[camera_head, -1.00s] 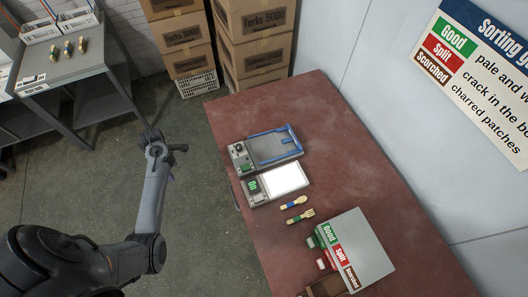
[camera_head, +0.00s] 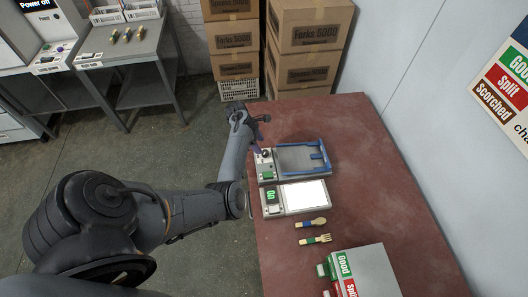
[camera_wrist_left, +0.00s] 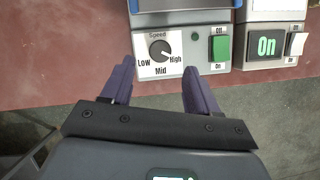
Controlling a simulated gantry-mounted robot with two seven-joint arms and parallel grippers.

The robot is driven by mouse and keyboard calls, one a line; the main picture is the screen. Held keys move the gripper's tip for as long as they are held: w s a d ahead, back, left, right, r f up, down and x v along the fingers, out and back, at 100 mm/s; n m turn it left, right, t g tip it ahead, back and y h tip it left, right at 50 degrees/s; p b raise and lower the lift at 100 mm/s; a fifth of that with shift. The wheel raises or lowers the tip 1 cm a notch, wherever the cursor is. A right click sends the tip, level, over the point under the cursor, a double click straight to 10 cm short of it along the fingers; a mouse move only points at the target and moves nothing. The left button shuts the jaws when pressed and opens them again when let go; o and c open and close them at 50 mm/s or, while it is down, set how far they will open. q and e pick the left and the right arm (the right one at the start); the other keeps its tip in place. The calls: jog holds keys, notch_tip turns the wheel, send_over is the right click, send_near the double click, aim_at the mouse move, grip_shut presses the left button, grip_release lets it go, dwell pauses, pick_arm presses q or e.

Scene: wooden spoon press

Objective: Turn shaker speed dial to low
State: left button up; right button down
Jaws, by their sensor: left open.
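The shaker (camera_head: 302,160) is a grey tray with a blue frame on the red table. Its black speed dial (camera_head: 265,154) is at its left end. In the left wrist view the dial (camera_wrist_left: 160,49) sits on a white plate marked Low, Mid and High, and its pointer mark faces High. The green switch (camera_wrist_left: 221,48) is right of it. My left gripper (camera_head: 262,132) is beside the shaker's dial end. In the left wrist view its two purple fingers (camera_wrist_left: 157,82) are apart and empty, just short of the dial, one toward each side of it.
A lit panel device (camera_head: 302,195) marked On stands beside the shaker. Cardboard boxes (camera_head: 308,40) stand behind.

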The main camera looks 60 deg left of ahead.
aim_at(265, 152)
pick_arm(q)
jog(key=shift+b+x, duration=0.4)
jog(key=shift+x, duration=2.7)
jog(key=c, duration=1)
